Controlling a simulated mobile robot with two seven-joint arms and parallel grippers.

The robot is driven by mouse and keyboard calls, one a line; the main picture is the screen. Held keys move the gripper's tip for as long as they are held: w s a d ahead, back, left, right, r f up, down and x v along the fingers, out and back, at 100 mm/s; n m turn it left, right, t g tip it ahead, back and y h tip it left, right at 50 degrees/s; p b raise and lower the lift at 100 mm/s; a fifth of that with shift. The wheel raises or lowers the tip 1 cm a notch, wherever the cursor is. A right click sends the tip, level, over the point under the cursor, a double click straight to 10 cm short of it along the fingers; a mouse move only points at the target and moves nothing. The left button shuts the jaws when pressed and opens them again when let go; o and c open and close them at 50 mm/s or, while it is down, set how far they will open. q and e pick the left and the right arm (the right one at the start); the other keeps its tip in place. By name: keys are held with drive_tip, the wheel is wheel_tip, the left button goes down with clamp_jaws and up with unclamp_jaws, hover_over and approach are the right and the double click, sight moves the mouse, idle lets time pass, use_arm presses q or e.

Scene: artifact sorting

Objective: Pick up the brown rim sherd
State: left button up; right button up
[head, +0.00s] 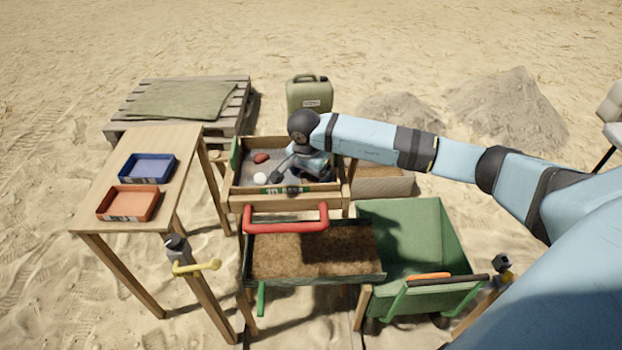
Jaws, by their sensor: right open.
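A small reddish-brown piece (262,158), which looks like the brown rim sherd, lies in the wooden sorting tray (240,193) near its back left. A small white rounded piece (260,178) lies in front of it. My right arm reaches in from the right, and my right gripper (283,172) hangs low over the middle of the tray. It is open, to the right of the two pieces and apart from the brown one as far as I can see. The right part of the tray is hidden behind my wrist. My left gripper is out of view.
A side table (160,165) at left bears a blue tray (147,168) and an orange tray (128,204). A red handle (286,218) and a soil-filled sieve (310,252) stand in front of the sorting tray. A green barrow (425,235) is at right. A green can (309,95) stands behind.

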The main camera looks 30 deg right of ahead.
drive_tip(key=c, duration=0.6)
